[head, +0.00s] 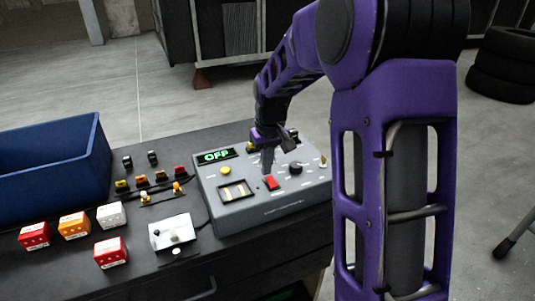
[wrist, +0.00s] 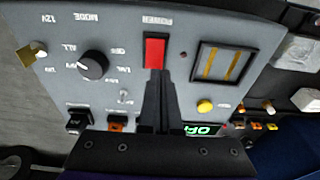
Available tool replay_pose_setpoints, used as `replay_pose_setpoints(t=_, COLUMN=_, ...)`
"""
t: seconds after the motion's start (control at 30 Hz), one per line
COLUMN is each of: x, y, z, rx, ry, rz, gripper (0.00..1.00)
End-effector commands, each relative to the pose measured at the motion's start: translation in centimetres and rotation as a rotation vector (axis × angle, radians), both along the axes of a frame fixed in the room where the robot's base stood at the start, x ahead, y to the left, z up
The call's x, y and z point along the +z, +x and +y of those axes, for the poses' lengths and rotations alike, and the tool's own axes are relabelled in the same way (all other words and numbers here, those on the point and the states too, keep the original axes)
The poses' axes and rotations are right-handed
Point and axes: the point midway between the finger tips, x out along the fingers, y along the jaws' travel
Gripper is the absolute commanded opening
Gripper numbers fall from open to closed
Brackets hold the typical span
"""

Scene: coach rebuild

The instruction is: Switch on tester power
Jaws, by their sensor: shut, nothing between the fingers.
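The tester (head: 262,212) is a grey box on the dark bench, and its green display (head: 216,156) reads OFF. The red power switch (head: 271,183) is on its top panel, and the wrist view shows it under the label POWER (wrist: 154,52). My gripper (head: 268,168) points down over the panel. Its fingers are together and empty, with the tips (wrist: 155,74) at the near edge of the red switch in the wrist view. I cannot tell whether they touch it. A black mode knob (head: 295,168) and a yellow button (head: 225,171) are on the same panel.
A blue bin (head: 98,165) stands at the left of the bench. Red, orange and white boxes (head: 74,226), small coloured parts (head: 141,181) and a white device (head: 172,232) lie between it and the tester. Tyres (head: 503,65) are stacked on the floor at right.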

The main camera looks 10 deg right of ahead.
Motion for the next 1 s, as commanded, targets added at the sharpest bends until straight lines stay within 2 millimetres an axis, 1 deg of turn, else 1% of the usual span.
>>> replay_pose_setpoints(t=0.03, x=-0.6, y=0.0, z=0.0, rx=0.000, ry=0.001, rz=0.002, gripper=0.00)
replay_pose_setpoints(t=0.2, x=-1.2, y=0.1, z=0.1, rx=0.000, ry=0.000, rz=0.000, gripper=0.00)
replay_pose_setpoints(t=0.53, x=-1.1, y=0.2, z=0.1, rx=0.000, ry=0.000, rz=0.004, gripper=0.00)
replay_pose_setpoints(t=0.67, x=-1.2, y=0.4, z=0.1, rx=-0.001, ry=-0.006, rz=0.046, gripper=0.00)
replay_pose_setpoints(t=0.7, x=-1.5, y=0.4, z=0.1, rx=-0.001, ry=-0.009, rz=0.057, gripper=0.00)
replay_pose_setpoints(t=1.0, x=-1.6, y=0.2, z=0.0, rx=-0.001, ry=-0.008, rz=0.051, gripper=0.00)
